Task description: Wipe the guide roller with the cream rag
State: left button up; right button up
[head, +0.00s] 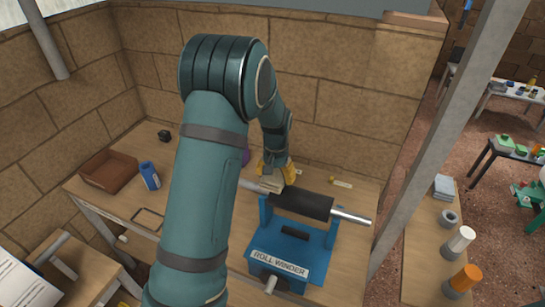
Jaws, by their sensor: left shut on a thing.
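The roll winder (290,257) is a blue stand on the wooden bench with its name on a white front label. It carries a dark roller (302,204) with a silver shaft (352,215) out to the right; a light grey rod end shows at its left. I take this for the guide roller. My left gripper (275,178), with yellow fingers, is shut on the cream rag (271,186) at the roller's left end. The rag is small and partly hidden; I cannot tell whether it touches the roller. My right gripper is not in view.
A brown tray (109,171) and a blue can (150,175) stand on the bench at left. A small black object (164,135) lies behind them. A brick wall (330,95) closes the back. A grey post (440,130) rises at right, before a side bench (425,245) with several items.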

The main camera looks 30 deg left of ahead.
pick_arm(q)
jog(key=shift+d+r+p, duration=0.25)
jog(key=shift+r+p, duration=0.05)
jog(key=shift+r, duration=0.25)
jog(key=shift+d+r+p, duration=0.25)
jog(key=shift+r, duration=0.3)
jog(key=shift+a+r+p, duration=0.15)
jog(key=shift+r+p, duration=0.45)
jog(key=shift+r, duration=0.1)
jog(key=shift+a+r, duration=0.1)
jog(key=shift+r, duration=0.5)
jog(key=shift+d+r, duration=0.2)
jog(key=shift+r, duration=0.45)
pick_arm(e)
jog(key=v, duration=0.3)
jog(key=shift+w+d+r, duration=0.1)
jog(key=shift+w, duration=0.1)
pick_arm(q)
jog(key=shift+a, duration=0.15)
